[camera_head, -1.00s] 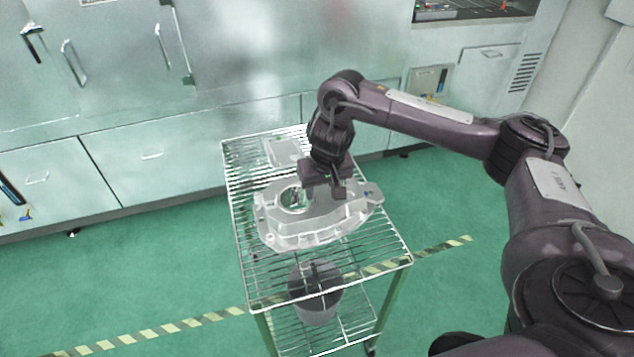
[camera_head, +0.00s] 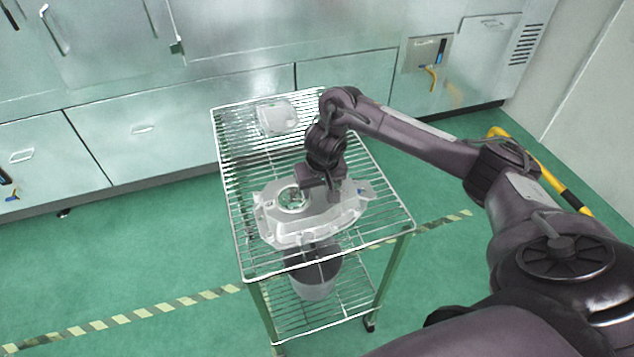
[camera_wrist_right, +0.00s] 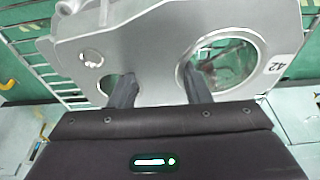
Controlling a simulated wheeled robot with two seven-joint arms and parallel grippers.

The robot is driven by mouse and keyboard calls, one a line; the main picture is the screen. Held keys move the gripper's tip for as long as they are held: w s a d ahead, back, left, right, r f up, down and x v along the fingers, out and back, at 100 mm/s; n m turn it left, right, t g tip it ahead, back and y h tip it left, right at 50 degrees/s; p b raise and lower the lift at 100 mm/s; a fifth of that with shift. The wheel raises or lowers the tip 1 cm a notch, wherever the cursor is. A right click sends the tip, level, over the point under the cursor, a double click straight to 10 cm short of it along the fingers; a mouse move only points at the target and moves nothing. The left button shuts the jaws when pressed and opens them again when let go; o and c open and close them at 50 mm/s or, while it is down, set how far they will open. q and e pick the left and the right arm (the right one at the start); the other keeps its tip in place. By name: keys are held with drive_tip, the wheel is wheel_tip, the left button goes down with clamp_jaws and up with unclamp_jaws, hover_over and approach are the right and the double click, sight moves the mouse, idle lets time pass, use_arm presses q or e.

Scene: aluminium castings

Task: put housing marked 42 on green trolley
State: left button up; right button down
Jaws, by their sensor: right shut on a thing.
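The aluminium housing (camera_head: 310,220) is a pale grey casting with a large round opening, over the front part of the wire-shelf trolley (camera_head: 260,275). In the right wrist view the housing (camera_wrist_right: 150,50) shows the mark 42 beside its large opening. My right gripper (camera_head: 325,190) is shut on the housing, and its two fingers (camera_wrist_right: 160,90) reach to the wall between the holes. I cannot tell whether the housing touches the rack. The trolley has green legs. My left gripper is out of view.
A smaller pale casting (camera_head: 277,118) lies at the back of the trolley's top rack. A grey bucket (camera_head: 315,285) stands on the lower shelf. Steel cabinets (camera_head: 190,130) line the wall behind. Green floor is clear at left.

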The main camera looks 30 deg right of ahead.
drive_tip(key=shift+w, duration=0.15)
drive_tip(key=c, duration=1.2)
unclamp_jaws()
drive_tip(key=shift+f, duration=0.2)
drive_tip(key=o, duration=0.4)
drive_tip(key=shift+s, duration=0.2)
drive_tip(key=shift+o, duration=0.2)
drive_tip(key=shift+r, duration=0.1)
drive_tip(key=p+v, duration=0.6)
drive_tip(key=v, duration=0.6)
drive_tip(key=shift+p, duration=0.3)
